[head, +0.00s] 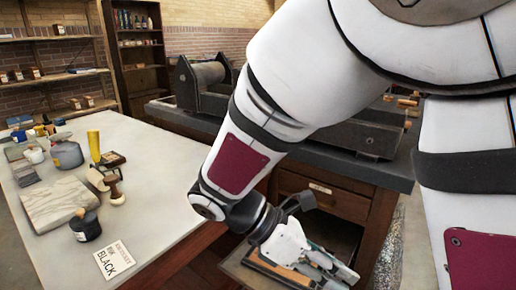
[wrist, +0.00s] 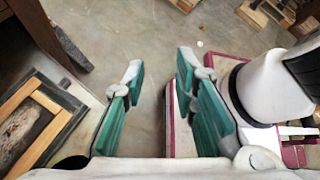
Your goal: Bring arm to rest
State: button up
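My gripper (head: 325,268) is low at the bottom of the head view, beyond the near table's right edge. In the wrist view my gripper (wrist: 158,72) has its two teal-padded fingers spread apart with nothing between them, over bare floor. My arm is bent, reaching down across the middle of the head view. A pulled-out drawer (head: 237,252) lies under and beside the gripper in the head view. A wood-framed piece (wrist: 30,125) lies in it at the left of the wrist view; I cannot tell whether the gripper touches the drawer.
A pale table (head: 165,165) at left holds a stone slab (head: 60,203), an ink jar (head: 85,226), a yellow bottle (head: 94,146) and a "BLACK" card (head: 114,261). A dark press (head: 205,82) stands on the drawer cabinet (head: 345,203) behind my arm. Floor (wrist: 155,35) shows ahead.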

jog(key=s+d+r+m+t+y, duration=0.1)
jog(key=s+d+r+m+y, duration=0.3)
jog(key=s+m, duration=0.55)
jog(key=s+d+r+m+t+y, duration=0.2)
jog(key=s+d+m+y, duration=0.1)
jog(key=s+m+y, duration=0.65)
notch_tip(320, 180, up, 22)
jog(key=w+t+h+p, duration=0.2)
jog(key=t+p, duration=0.1)
jog(key=p, duration=1.7)
jog(key=shift+a+r+m+h+p, duration=0.15)
jog(key=shift+a+m+h+p, duration=0.05)
jog(key=shift+m+h+p, duration=0.15)
